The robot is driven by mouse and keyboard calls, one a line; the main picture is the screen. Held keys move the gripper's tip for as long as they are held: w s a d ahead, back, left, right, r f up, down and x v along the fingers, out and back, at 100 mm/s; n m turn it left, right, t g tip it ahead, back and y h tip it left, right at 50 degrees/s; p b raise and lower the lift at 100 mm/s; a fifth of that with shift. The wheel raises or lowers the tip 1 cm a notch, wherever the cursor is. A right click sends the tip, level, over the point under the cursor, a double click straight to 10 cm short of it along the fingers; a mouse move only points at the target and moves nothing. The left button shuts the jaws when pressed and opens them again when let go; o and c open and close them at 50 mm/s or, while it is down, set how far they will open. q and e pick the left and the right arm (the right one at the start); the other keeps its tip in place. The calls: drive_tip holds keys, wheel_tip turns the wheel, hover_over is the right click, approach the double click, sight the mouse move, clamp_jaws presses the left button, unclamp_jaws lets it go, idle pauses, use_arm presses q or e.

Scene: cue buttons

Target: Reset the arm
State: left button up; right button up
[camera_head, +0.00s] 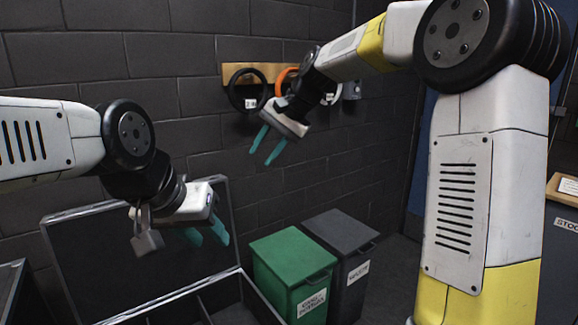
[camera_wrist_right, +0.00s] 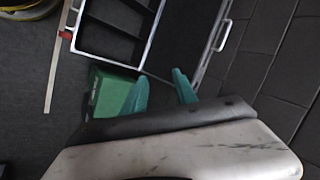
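My left gripper (camera_head: 206,233) has teal fingers and hangs over the open case in the head view. Its fingertips are partly hidden behind its own body, with a little space showing between them. My right gripper (camera_head: 263,156) is in front of the wall, below the ring rack. Its teal fingers are apart with nothing between them. In the right wrist view its fingers (camera_wrist_right: 160,92) also show apart and empty. No cue button can be made out in either view.
An open black case (camera_head: 133,310) lies below my left gripper. A green bin (camera_head: 287,262) and a dark grey bin (camera_head: 345,240) stand beside it. Rings, one black (camera_head: 234,91), hang on a wooden wall rack (camera_head: 228,71). A dark cabinet marked "STOC" stands at the right edge.

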drive_tip(key=s+d+n+t+h, duration=0.2)
drive_tip(key=s+d+h, duration=0.1)
drive_tip(key=s+d, duration=1.05)
drive_tip(key=s+d+f, duration=0.3)
drive_tip(key=s, duration=0.3)
drive_tip(key=s+d+f+n+t+h, duration=0.1)
drive_tip(key=s+d+f, duration=0.3)
drive_tip(key=s, duration=0.3)
drive_tip(key=shift+n, duration=0.3)
drive_tip(key=shift+r, duration=0.1)
